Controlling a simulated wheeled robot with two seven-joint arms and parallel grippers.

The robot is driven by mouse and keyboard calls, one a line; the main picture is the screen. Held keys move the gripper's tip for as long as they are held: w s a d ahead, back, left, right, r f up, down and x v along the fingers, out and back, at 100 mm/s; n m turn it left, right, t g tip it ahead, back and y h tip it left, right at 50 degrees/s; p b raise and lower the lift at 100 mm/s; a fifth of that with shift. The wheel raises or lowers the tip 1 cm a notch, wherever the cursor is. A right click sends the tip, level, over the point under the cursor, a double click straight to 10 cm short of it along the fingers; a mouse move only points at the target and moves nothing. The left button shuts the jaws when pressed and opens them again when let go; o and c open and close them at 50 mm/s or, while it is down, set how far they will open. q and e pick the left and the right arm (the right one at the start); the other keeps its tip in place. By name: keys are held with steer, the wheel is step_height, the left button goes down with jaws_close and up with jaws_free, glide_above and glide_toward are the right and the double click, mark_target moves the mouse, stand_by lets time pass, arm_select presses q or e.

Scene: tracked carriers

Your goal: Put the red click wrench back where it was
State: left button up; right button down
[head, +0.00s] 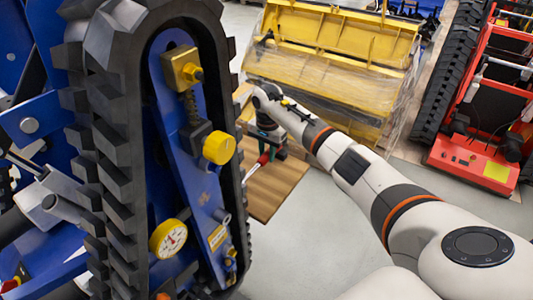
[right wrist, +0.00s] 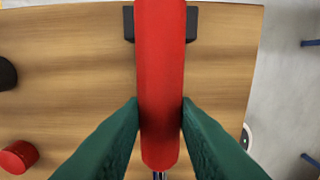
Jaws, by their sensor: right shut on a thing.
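The red click wrench (right wrist: 160,70) runs lengthwise through the right wrist view, its red handle between the two green fingers of my right gripper (right wrist: 160,110). The fingers are shut on the handle. A black holder (right wrist: 192,24) shows on both sides of the handle at the top, over the wooden tabletop (right wrist: 75,75). I cannot tell whether the handle touches the holder. In the head view my right gripper (head: 266,146) is over the wooden table (head: 272,190), with a bit of the red wrench (head: 257,164) showing below it. My left gripper is not in view.
A blue carrier with a black track (head: 115,150) stands close on the left, partly hiding the table. It bears a yellow cap (head: 219,147) and a gauge (head: 169,238). A red cylinder (right wrist: 18,157) lies near the wrench. A yellow bucket (head: 330,60) stands behind; red machine (head: 472,160) right.

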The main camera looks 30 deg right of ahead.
steer(key=shift+f, duration=0.45)
steer(key=c, duration=1.1)
jaws_free()
steer(key=shift+c, duration=0.2)
step_height(320, 180, up, 12)
steer(key=b, duration=0.2)
steer(key=shift+d, duration=0.1)
